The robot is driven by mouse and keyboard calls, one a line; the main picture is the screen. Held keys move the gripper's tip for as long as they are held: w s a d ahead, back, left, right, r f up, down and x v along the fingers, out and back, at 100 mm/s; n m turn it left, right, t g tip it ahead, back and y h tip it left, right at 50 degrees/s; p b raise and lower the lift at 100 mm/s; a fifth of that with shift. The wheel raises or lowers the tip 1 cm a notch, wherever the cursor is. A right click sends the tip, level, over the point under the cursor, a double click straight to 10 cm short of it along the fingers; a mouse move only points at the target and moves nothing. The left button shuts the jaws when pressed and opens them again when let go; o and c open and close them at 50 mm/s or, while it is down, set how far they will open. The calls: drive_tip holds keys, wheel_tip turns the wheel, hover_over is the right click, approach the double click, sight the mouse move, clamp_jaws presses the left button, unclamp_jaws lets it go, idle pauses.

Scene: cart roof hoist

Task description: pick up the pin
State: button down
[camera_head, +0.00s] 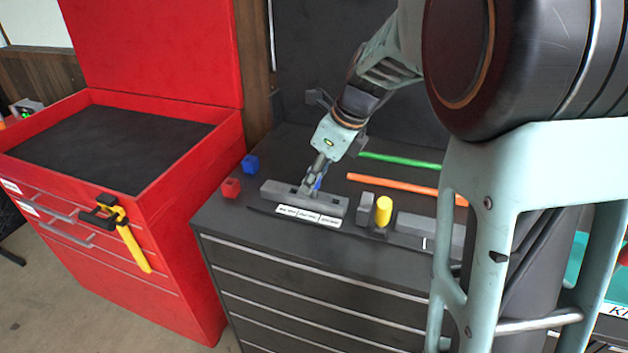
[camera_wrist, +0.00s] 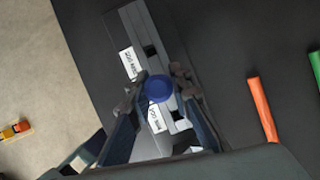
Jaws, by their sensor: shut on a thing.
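The blue pin (camera_wrist: 158,88) shows its round top between my gripper's fingers in the wrist view. A small blue part of it also shows at the fingers in the head view (camera_head: 318,183). My gripper (camera_head: 311,187) points down at the long grey slotted block (camera_head: 277,189) and is shut on the blue pin. The wrist view shows my gripper (camera_wrist: 154,92) with one finger on each side of the pin, above the block (camera_wrist: 127,22). The pin's lower part is hidden, so I cannot tell whether it is still in a slot.
A yellow cylinder (camera_head: 383,211) stands right of the block, beside small grey blocks. An orange rod (camera_head: 395,186) and a green rod (camera_head: 400,160) lie behind. A red tool chest (camera_head: 200,150) stands left of the dark cabinet.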

drive_tip(key=shift+r, duration=0.15)
drive_tip(key=shift+r+p, duration=0.8)
drive_tip(key=shift+p, duration=0.1)
drive_tip(key=p+v, duration=0.3)
drive_tip(key=shift+a+r, duration=0.15)
drive_tip(key=shift+a, duration=0.05)
drive_tip(key=s+d+r+p, duration=0.7)
drive_tip(key=s+r, duration=0.1)
drive_tip(key=s, duration=0.2)
drive_tip(key=shift+s+d, duration=0.35)
drive_tip(key=shift+d, duration=0.05)
drive_tip(key=shift+d+p, duration=0.1)
drive_tip(key=shift+p, duration=0.35)
